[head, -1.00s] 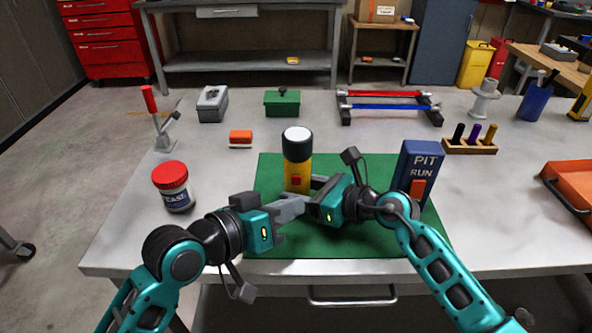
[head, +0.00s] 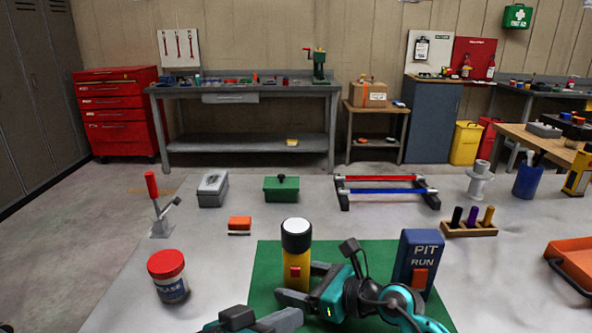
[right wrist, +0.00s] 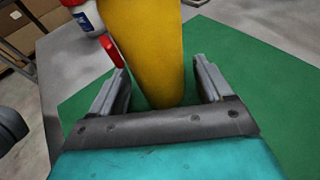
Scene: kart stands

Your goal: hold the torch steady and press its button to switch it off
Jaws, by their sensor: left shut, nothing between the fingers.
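The torch (head: 297,258) stands upright on the green mat (head: 268,262), yellow with a black collar and a pale lens. I cannot tell whether it is lit. Its red button (head: 294,272) faces me; in the right wrist view it shows at the left of the yellow body (right wrist: 150,50). My right gripper (head: 302,282) is open around the torch's lower body; in the right wrist view its fingers (right wrist: 160,80) stand on both sides, with a gap at the right. My left gripper (head: 294,317) is shut and empty, in front of the torch at the bottom edge, partly out of view.
A blue PIT RUN box (head: 418,262) stands right of my right gripper. A red-lidded jar (head: 169,278) stands at the left, an orange tray (head: 572,265) at the right.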

